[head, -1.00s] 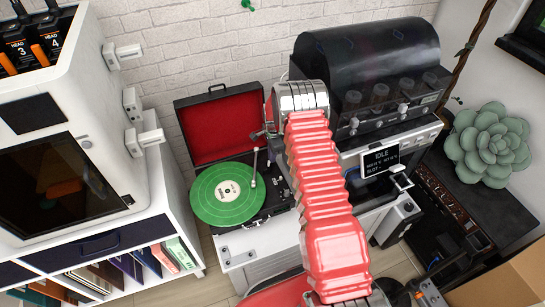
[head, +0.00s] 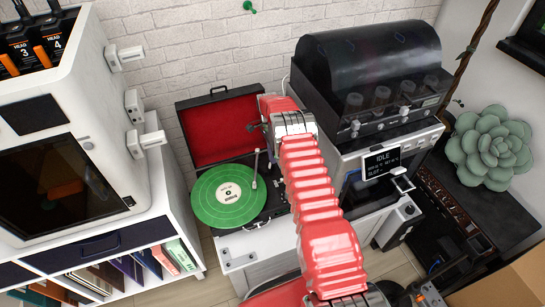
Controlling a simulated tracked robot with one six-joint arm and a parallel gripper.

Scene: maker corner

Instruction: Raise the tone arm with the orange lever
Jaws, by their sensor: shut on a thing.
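The record player (head: 212,236) stands open on the white cabinet, with a red-lined lid (head: 212,135) and a green record (head: 207,205) on its platter. The thin pale tone arm (head: 256,168) lies over the record's right edge; I cannot tell whether its tip touches the record. The orange lever does not show; my red arm covers the deck's right side. My arm reaches over the player's right edge. Only a small dark part at its end shows in front of the lid. The gripper's jaws are hidden, and what they hold does not show.
A black-topped machine with knobs (head: 365,55) and a small display reading IDLE (head: 382,162) stands close on the right. A white shelf unit with records (head: 110,245) and a white printer-like box (head: 70,120) stand on the left. A succulent (head: 490,150) is far right.

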